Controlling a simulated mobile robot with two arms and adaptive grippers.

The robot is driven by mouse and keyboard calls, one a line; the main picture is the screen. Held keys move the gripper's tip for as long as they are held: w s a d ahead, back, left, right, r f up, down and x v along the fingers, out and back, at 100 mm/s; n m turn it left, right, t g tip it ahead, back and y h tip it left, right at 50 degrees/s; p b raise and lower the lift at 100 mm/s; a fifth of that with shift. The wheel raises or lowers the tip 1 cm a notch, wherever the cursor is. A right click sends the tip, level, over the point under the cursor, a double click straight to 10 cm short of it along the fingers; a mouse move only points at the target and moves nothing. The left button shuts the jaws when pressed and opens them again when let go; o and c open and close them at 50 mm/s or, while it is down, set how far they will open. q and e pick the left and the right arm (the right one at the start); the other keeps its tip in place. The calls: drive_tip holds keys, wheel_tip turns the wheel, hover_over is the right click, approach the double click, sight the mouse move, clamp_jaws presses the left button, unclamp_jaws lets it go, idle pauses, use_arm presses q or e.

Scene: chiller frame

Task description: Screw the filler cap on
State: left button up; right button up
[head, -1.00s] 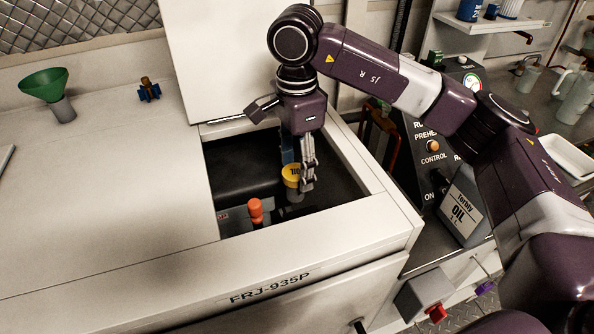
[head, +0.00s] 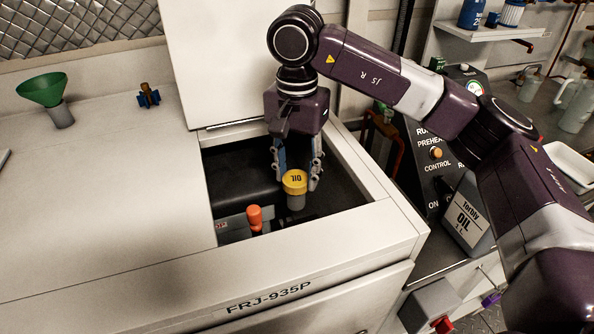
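The yellow filler cap (head: 295,180), marked OIL, sits on top of a grey filler neck (head: 296,202) inside the open bay of the white cabinet. My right gripper (head: 297,183) points down over the cap. Its two fingers are spread, one on the left and one on the right of the cap, with small gaps visible. The cap looks level on the neck; its threads are hidden. My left gripper is out of view.
An orange-red handle (head: 254,217) stands just left of the neck. The bay's white rim (head: 330,222) surrounds the opening. A green funnel (head: 43,90) and a blue part with a brown top (head: 148,96) stand on the cabinet top.

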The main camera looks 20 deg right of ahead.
drive_tip(key=c, duration=0.8)
drive_tip(key=m, duration=0.3)
drive_tip(key=m+b, duration=0.1)
drive_tip(key=m, duration=0.4)
drive_tip(key=shift+s, duration=0.15)
drive_tip(key=m, duration=0.7)
drive_tip(key=shift+s+d, duration=0.1)
drive_tip(key=o, duration=1.3)
